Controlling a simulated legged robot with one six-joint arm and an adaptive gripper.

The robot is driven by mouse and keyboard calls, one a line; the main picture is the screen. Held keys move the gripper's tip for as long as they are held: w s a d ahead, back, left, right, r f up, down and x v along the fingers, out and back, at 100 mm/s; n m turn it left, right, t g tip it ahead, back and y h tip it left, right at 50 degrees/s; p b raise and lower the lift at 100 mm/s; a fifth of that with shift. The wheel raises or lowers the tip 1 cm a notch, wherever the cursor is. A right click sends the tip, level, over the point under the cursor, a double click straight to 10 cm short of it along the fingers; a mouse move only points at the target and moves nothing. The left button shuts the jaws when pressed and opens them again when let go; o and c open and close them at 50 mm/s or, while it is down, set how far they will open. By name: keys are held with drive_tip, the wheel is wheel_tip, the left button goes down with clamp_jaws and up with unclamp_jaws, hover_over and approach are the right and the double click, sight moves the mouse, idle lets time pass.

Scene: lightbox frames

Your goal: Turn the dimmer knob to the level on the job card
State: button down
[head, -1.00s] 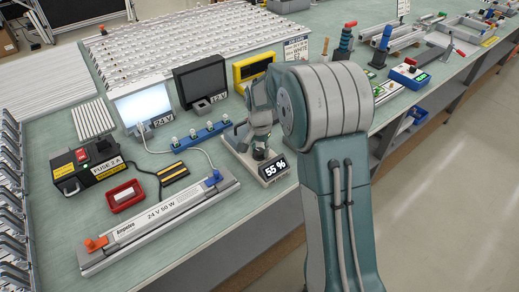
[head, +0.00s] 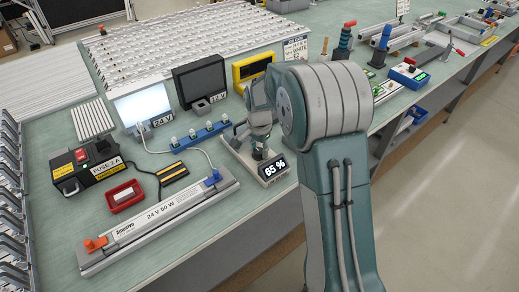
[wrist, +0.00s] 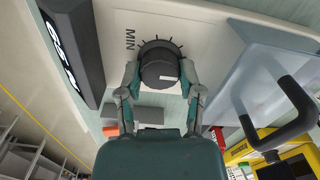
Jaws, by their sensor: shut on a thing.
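The dimmer box is a pale panel (wrist: 203,38) with tick marks and the word MIN beside its knob. The dark round knob (wrist: 159,66) carries a white pointer mark. My gripper (wrist: 160,72) has one finger on each side of the knob and is shut on it. In the head view my gripper (head: 260,150) is over the box, and my arm hides most of the knob. The dimmer display (head: 275,168) reads 65 %. The job card (head: 295,48) stands at the back, partly hidden by my arm; its level is too small to read.
A lit white panel (head: 145,104) marked 24 V stands left of a dark 12 V unit (head: 200,80). A blue strip with small bulbs (head: 200,137) lies behind the long 24 V 50 W lamp bar (head: 160,218). A red tray (head: 124,196) sits nearby.

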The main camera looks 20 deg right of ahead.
sight(258, 150)
drive_tip(key=shift+c, duration=1.3)
unclamp_jaws()
drive_tip(key=shift+s+a+f, duration=0.1)
drive_tip(key=shift+f, duration=0.05)
drive_tip(key=shift+a, duration=0.1)
drive_tip(key=shift+r, duration=0.2)
drive_tip(key=shift+r, duration=0.35)
wheel_tip(258, 150, up, 11)
